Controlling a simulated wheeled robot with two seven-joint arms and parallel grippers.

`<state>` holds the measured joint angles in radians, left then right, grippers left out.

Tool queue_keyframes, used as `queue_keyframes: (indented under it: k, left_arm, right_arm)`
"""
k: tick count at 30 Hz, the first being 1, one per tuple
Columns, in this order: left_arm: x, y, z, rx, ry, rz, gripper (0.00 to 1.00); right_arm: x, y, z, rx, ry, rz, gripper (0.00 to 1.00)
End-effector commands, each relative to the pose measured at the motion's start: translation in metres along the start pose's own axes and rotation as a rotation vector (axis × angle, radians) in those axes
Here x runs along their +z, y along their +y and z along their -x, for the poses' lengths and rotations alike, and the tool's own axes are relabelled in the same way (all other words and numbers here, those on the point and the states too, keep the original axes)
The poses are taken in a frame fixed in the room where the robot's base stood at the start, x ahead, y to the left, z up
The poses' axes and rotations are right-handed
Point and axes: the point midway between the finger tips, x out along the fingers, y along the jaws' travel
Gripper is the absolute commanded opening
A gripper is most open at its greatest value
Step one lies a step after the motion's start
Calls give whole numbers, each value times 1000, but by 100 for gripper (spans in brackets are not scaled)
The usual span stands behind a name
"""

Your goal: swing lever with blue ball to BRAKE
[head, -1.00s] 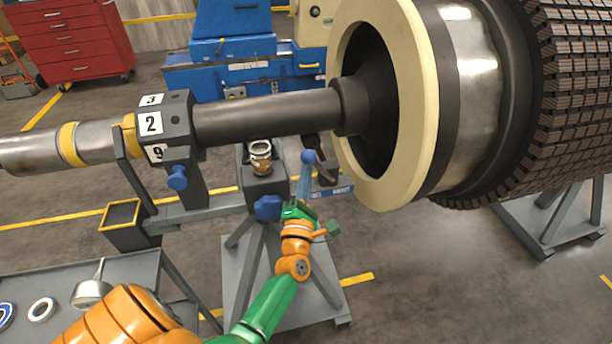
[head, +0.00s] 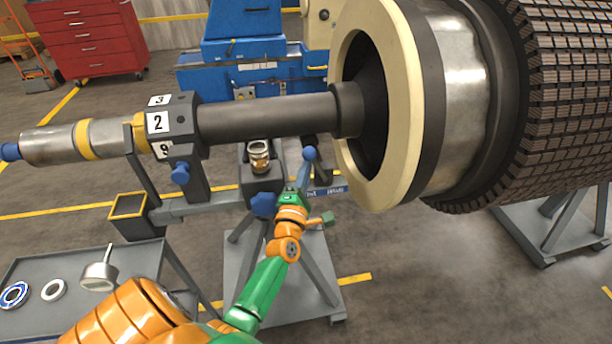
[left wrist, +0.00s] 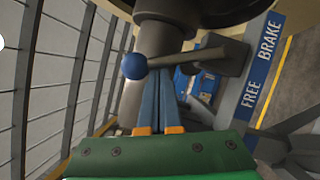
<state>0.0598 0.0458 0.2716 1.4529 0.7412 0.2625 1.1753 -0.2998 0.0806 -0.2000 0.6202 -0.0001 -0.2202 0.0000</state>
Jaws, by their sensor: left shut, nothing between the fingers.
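The lever's blue ball (head: 310,153) stands above my left gripper in the head view. In the left wrist view the blue ball (left wrist: 135,66) is at the left end of the dark lever arm (left wrist: 195,56), which runs right to its pivot block. A blue label plate (left wrist: 262,65) reads FREE at its near end and BRAKE at its far end. My left gripper (head: 302,176) is shut and empty. Its blue fingertips (left wrist: 164,76) are beside the ball, close to the lever arm; whether they touch is unclear. My right gripper is not in view.
The rotor shaft (head: 265,115) and its cream ring (head: 408,110) hang close above the lever. A blue knob (head: 263,205) is just left of my gripper. A grey tray table (head: 75,285) with small parts stands at lower left.

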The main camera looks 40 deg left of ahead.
Motion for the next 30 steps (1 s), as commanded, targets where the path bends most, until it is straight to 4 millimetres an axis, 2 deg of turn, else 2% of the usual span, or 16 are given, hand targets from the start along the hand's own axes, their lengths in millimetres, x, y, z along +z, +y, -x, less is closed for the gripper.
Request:
queue_keyframes:
  k: [3, 10, 21, 26, 30]
  left_arm:
    - [3, 8, -8, -1, -2, -4, 0]
    - [18, 9, -17, 0, -1, 0, 0]
    - [46, 5, -30, -3, -1, -4, 0]
    - [55, 2, -34, -57, 0, -119, 0]
    - [60, -2, -36, -55, -1, -118, 0]
  right_arm:
    - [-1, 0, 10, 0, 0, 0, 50]
    - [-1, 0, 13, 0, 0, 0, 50]
    - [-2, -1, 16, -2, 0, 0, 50]
    - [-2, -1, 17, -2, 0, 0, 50]
    - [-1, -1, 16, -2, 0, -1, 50]
